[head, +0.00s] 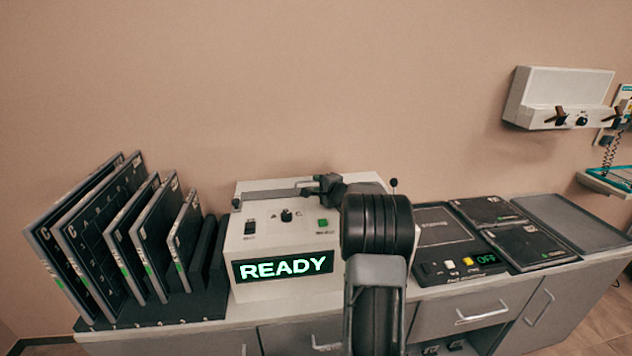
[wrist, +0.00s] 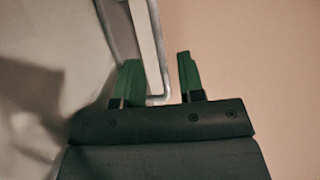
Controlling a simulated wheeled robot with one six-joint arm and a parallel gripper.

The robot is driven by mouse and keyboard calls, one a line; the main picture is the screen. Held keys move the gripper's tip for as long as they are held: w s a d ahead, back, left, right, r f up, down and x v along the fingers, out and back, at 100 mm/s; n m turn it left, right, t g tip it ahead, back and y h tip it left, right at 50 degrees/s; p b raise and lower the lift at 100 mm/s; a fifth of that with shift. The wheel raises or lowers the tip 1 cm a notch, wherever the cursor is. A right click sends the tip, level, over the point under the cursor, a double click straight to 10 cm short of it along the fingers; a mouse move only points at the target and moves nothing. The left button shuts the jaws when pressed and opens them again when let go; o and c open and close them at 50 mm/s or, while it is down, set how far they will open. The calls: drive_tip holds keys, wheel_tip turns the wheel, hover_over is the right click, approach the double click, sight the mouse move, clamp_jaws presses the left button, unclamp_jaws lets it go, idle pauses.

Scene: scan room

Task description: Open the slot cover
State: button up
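The pale machine (head: 240,240) with a lit green READY display stands on the counter. A long grey bar (head: 275,194) lies along its top, probably the slot cover's handle; the cover itself is hard to make out. My gripper is at the bar's right end in the head view, largely hidden by my arm. In the wrist view my gripper's green fingers (wrist: 158,76) are apart. A looped metal bar (wrist: 157,50) runs between them, close to the left finger, with a gap to the right one. Contact with the left finger cannot be told.
A rack of upright dark panels (head: 130,230) stands close on the machine's left. A dark control unit (head: 450,255) showing OFF and flat dark plates (head: 530,245) lie to the right. A grey tray (head: 575,222) is at the far right. The wall is behind.

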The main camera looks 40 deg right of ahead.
drive_tip(key=shift+w+f, duration=0.2)
drive_tip(key=shift+w, duration=0.9)
clamp_jaws()
